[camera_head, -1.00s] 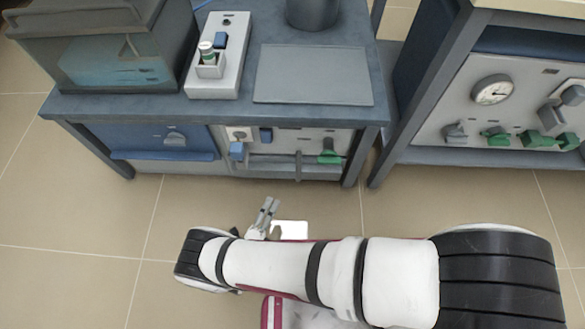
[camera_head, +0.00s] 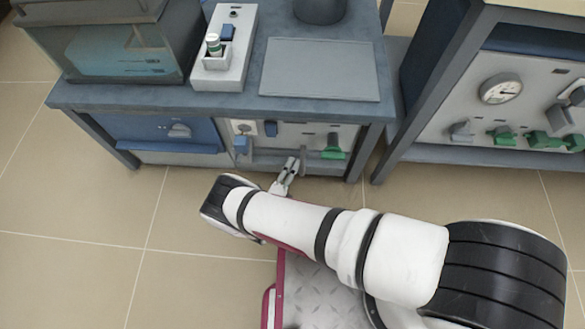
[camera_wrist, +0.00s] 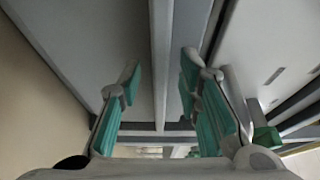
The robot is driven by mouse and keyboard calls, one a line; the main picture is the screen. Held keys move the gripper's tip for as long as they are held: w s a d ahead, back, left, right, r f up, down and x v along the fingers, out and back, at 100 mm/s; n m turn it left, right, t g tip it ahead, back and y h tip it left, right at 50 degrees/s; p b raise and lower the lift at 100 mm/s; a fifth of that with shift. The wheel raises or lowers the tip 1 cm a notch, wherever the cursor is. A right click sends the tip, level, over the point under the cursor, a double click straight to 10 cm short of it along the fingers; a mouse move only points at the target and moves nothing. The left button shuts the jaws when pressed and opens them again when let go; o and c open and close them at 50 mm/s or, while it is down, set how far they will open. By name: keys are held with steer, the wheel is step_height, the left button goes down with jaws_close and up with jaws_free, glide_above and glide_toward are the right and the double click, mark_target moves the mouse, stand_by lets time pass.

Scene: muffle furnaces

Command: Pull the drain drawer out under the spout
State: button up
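The bench's white front panel (camera_head: 262,146) carries a green valve handle (camera_head: 334,147) and a grey upright part (camera_head: 303,161) left of it, which may be the spout or a drawer handle. I cannot clearly make out the drain drawer; the low part of the panel is partly hidden by my gripper. My gripper (camera_head: 289,172) is just in front of the panel, close to the grey upright part. In the wrist view my gripper (camera_wrist: 160,90) is open, its teal-padded fingers apart. A long grey bar (camera_wrist: 160,50) shows between them; no contact is visible. Green shows at the right (camera_wrist: 266,138).
Blue knobs (camera_head: 241,145) sit on the panel's left. A blue front with a ledge (camera_head: 165,135) is further left. The bench top (camera_head: 250,103) holds a white holder (camera_head: 222,72) with a vial and a grey plate (camera_head: 320,70). Another bench with a gauge (camera_head: 500,89) stands right.

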jaws_close()
